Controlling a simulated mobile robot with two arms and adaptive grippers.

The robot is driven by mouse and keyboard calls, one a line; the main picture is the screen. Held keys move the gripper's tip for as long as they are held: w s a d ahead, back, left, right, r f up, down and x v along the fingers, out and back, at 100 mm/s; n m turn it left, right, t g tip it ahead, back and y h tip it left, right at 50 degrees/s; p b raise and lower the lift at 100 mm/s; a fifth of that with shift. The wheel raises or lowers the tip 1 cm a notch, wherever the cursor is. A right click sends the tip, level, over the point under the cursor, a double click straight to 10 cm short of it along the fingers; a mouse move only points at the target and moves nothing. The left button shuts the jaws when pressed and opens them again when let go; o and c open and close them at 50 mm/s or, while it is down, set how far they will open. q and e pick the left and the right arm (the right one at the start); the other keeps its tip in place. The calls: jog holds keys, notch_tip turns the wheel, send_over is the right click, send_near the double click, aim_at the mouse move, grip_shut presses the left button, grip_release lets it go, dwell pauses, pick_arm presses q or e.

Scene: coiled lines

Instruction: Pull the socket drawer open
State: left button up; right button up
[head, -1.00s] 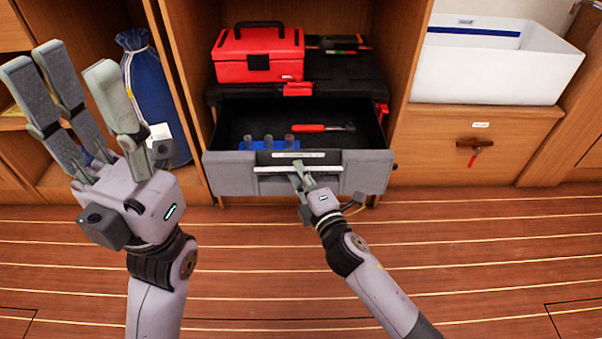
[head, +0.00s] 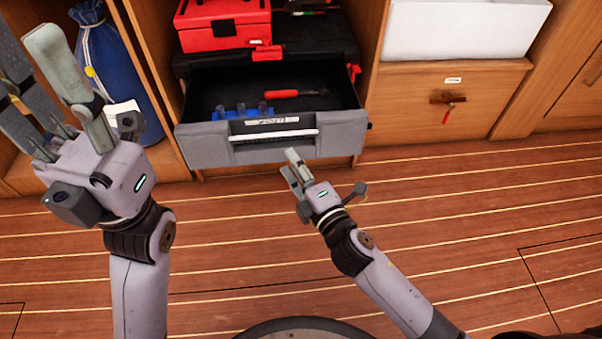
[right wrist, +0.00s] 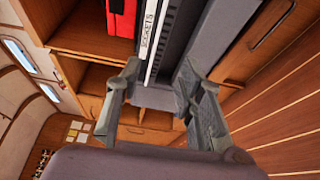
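The grey socket drawer (head: 200,148) stands pulled out of the black tool chest, its inside showing. Its pale bar handle (head: 275,136) runs across the front under a white label, which reads "SOCKETS" in the right wrist view (right wrist: 149,38). Blue socket pieces (head: 243,112) and a red-handled tool (head: 284,94) lie inside. My right gripper (head: 292,163) is just in front of and below the handle, apart from it. In the right wrist view its fingers (right wrist: 158,95) are spread with nothing held. My left gripper (head: 32,75) is raised at the left, fingers spread and empty.
A red toolbox (head: 225,24) sits on the black chest (head: 330,45). A blue bag (head: 112,70) stands in the left compartment. A white bin (head: 450,30) tops a wooden drawer (head: 405,100) with a red-tagged handle at right. The plank floor (head: 470,200) in front is clear.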

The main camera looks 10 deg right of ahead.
jog(key=shift+v, duration=1.75)
